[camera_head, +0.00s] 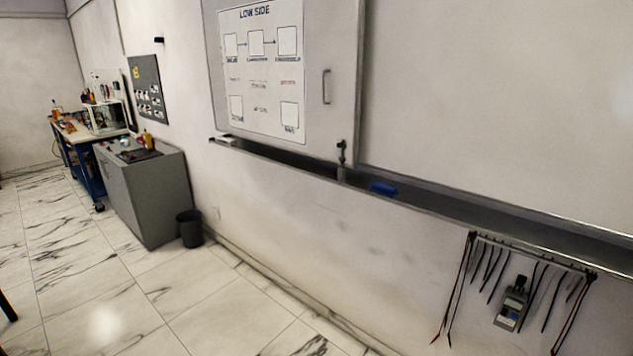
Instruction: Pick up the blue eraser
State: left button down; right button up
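The blue eraser (383,188) lies in the long dark tray (470,205) that runs along the bottom of the whiteboard. It sits right of the middle of the head view, just right of a small grey upright fitting on the tray. Neither of my grippers shows in this view, so I cannot see their position or state.
The whiteboard (500,95) and a sliding panel (335,120) rise above the tray. A meter (512,303) and several cables hang below it at the right. A grey cabinet (155,200) and black bin (189,228) stand at the left. The tiled floor (90,300) in front is mostly clear.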

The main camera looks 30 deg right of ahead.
aim_at(382, 189)
jog(key=u, duration=0.25)
jog(key=i, duration=1.85)
jog(key=z, duration=1.4)
jog(key=i, duration=0.55)
jog(key=z, duration=0.5)
